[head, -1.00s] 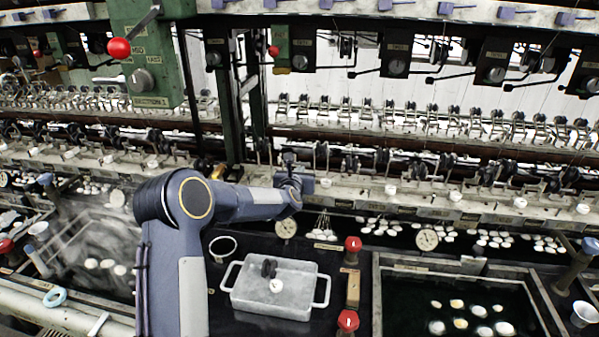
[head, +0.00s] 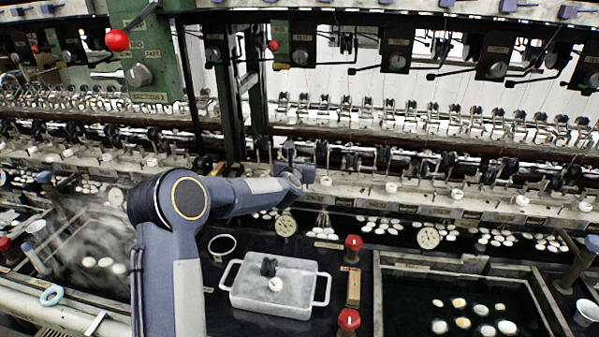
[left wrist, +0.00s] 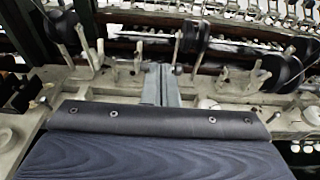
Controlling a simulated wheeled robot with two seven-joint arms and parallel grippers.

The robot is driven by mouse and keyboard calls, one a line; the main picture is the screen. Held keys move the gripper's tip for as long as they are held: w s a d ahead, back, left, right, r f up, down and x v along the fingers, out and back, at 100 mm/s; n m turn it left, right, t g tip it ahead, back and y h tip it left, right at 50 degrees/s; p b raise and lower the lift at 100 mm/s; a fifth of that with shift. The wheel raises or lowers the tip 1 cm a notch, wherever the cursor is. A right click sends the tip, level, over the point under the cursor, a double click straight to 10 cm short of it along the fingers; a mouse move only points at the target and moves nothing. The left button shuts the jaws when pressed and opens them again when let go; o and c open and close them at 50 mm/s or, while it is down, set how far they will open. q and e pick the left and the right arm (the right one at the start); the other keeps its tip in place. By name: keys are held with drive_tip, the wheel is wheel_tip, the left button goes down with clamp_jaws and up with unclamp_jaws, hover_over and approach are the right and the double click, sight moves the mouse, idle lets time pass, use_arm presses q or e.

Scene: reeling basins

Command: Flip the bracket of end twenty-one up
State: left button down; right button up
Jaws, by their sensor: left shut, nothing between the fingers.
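My left gripper (head: 291,152) is at the row of reeling ends on the long pale rail (head: 415,190), left of the picture's middle. In the left wrist view its fingers (left wrist: 163,82) are together and empty, pointing at the rail. A thin upright bracket (left wrist: 177,50) stands just beyond and right of the fingertips, and another (left wrist: 138,57) stands to their left. Whether the fingers touch either bracket I cannot tell. No readable number shows which bracket belongs to end twenty-one. My right gripper is not in view.
Black wheels (left wrist: 283,70) stand along the rail at the right. A green post (head: 250,100) rises behind my left gripper.

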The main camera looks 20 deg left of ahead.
use_arm(q)
drive_tip(key=w+r, duration=0.3)
drive_tip(key=shift+a+r, duration=0.3)
drive_tip(key=shift+a, duration=0.05)
drive_tip(key=shift+w+a+r+p, duration=0.15)
drive_tip(key=shift+w+r+p, duration=0.2)
drive_tip(key=shift+w, duration=0.35)
idle(0.7)
